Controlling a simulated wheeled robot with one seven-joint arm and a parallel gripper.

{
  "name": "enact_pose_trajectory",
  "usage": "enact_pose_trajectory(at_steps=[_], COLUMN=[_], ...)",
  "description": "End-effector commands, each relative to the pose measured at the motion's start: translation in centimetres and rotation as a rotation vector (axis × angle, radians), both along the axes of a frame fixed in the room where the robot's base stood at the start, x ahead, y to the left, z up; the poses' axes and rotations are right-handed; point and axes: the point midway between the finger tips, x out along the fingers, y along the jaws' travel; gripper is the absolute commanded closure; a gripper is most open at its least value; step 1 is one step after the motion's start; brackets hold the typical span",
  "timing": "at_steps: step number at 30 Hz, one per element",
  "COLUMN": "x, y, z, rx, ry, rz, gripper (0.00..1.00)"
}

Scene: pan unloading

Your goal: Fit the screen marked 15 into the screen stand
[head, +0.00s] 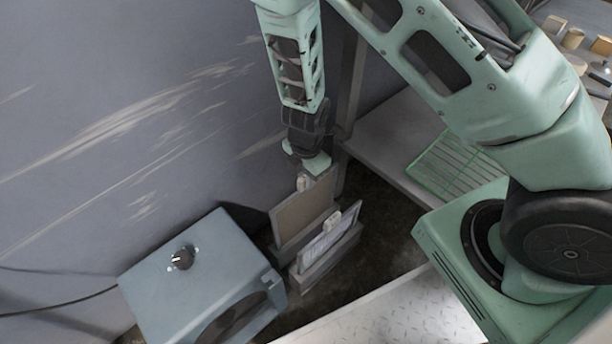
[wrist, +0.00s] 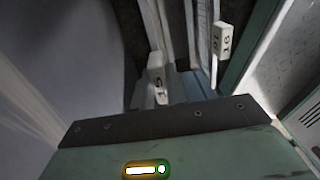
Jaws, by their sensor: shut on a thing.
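My gripper (head: 306,176) is shut on the light tab at the top of a brown, framed screen (head: 303,214), which hangs upright below it. In the wrist view, the tab of this screen (wrist: 157,70) is white, with a mark that looks like 15. The grey screen stand (head: 326,263) is on the dark floor directly below and in front of the screen. The held screen's lower edge is at the stand's back part; I cannot tell whether it sits in a slot. The fingertips are mostly hidden.
A second screen (head: 332,232) stands in the front of the stand; its white tab (wrist: 222,40) seems to read 16. A blue-grey box with a black knob (head: 203,285) is close on the left. The scratched wall (head: 130,130) is behind. A green rack (head: 452,163) lies right.

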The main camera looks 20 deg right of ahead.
Motion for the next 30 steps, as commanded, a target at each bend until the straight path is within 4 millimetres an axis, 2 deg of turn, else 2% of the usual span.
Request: enact_pose_trajectory(at_steps=[30], x=[0.0], y=[0.0], z=[-1.4], rx=[0.000], ry=[0.000], rz=[0.000], gripper=[1.00])
